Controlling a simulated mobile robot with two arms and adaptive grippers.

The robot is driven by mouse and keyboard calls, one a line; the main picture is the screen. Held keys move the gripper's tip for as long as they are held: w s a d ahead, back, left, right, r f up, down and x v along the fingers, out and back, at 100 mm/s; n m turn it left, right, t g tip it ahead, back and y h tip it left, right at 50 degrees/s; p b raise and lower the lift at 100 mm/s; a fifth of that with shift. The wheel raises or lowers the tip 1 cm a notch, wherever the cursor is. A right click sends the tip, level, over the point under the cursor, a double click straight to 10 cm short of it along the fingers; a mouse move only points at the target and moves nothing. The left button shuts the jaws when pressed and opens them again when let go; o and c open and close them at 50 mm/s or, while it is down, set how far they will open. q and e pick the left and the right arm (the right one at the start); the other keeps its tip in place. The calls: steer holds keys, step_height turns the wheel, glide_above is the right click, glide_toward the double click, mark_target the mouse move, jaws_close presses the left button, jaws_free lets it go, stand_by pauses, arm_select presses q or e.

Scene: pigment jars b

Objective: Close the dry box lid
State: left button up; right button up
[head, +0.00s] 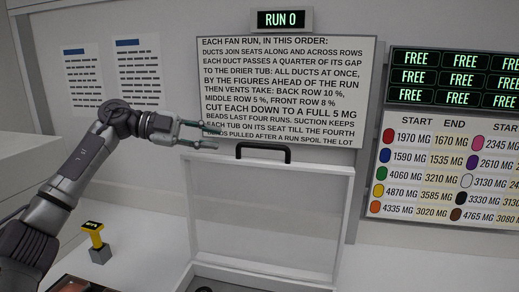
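The dry box lid (310,168) stands raised, a clear panel in a white frame with a black handle (262,146) on its top edge. Only part of the dry box (300,284) shows below it, at the bottom edge of the head view; the rest is cut off. My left gripper (217,135) is open and empty, its two fingers apart and pointing right. In the picture it is just left of the handle and above the lid's top left corner. I see no contact with the lid. My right gripper is out of view.
A yellow device on a grey block (97,244) stands at the lower left. A dark tray (72,284) is cut off at the bottom left. An instruction sign (285,90), a RUN 0 display (281,19) and a board of weights (450,175) are behind.

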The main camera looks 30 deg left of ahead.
mark_target(251, 145)
arm_select(q)
steer(key=p+x, duration=0.3)
steer(key=x, duration=0.9)
jaws_close()
